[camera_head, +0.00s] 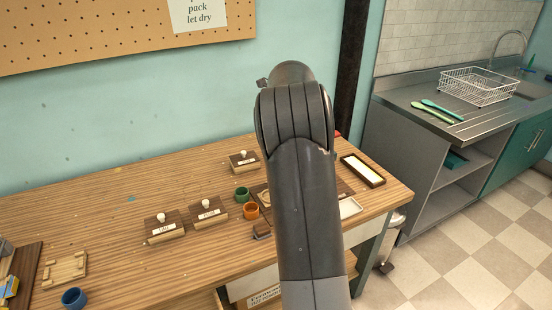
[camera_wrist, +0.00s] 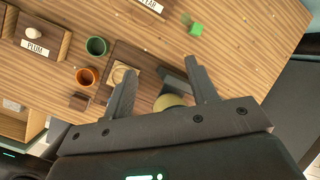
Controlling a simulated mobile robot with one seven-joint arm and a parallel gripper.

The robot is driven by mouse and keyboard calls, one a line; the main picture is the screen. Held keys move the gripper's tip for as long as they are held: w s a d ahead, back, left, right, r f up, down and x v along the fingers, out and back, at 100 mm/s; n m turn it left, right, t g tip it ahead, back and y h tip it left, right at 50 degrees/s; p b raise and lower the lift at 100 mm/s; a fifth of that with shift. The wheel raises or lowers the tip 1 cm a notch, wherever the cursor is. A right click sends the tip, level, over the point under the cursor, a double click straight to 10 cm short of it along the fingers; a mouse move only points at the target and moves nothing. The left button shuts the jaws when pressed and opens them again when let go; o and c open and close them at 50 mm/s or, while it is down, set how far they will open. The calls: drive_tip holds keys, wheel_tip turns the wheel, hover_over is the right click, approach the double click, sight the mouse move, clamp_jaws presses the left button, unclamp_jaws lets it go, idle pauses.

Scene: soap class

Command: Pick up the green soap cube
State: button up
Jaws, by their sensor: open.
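The green soap cube (camera_wrist: 197,29) lies on the wooden table in the wrist view, near the top and right of centre. A darker green patch touches its upper left; I cannot tell what it is. My gripper (camera_wrist: 161,66) is open, with its two dark fingers apart and pointing up in the wrist view. The cube is beyond the fingertips, apart from them and slightly to the right. A round tan thing (camera_wrist: 168,102) shows between the fingers, partly hidden. In the head view my arm covers the cube and the gripper.
A green cup (camera_wrist: 96,46) and an orange cup (camera_wrist: 87,76) stand left of the fingers. A block labelled PLUM (camera_wrist: 37,47) is farther left. In the head view, a framed tray (camera_head: 362,171) lies right of my arm; a sink counter (camera_head: 440,115) stands beyond the table.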

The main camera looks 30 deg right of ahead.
drive_tip(key=w+d+f+m, duration=0.2)
drive_tip(key=w+f, duration=0.1)
drive_tip(key=f, duration=0.3)
drive_tip(key=w+d+f+m, duration=0.2)
drive_tip(key=w+d+f, duration=0.1)
drive_tip(key=f, duration=0.3)
drive_tip(key=w+d+f+m, duration=0.2)
drive_tip(key=w+f+m, duration=0.1)
drive_tip(key=f, duration=0.3)
drive_tip(key=shift+w+d+f+g+h, duration=0.15)
drive_tip(key=shift+w+d, duration=0.05)
drive_tip(key=shift+w, duration=0.2)
drive_tip(key=shift+w+d+f+g+h, duration=0.1)
drive_tip(key=shift+w+d+g+h, duration=0.1)
drive_tip(key=shift+w, duration=0.15)
drive_tip(key=shift+x, duration=2.55)
drive_tip(key=shift+w+d, duration=0.15)
drive_tip(key=shift+c, duration=0.5)
drive_tip(key=c, duration=0.9)
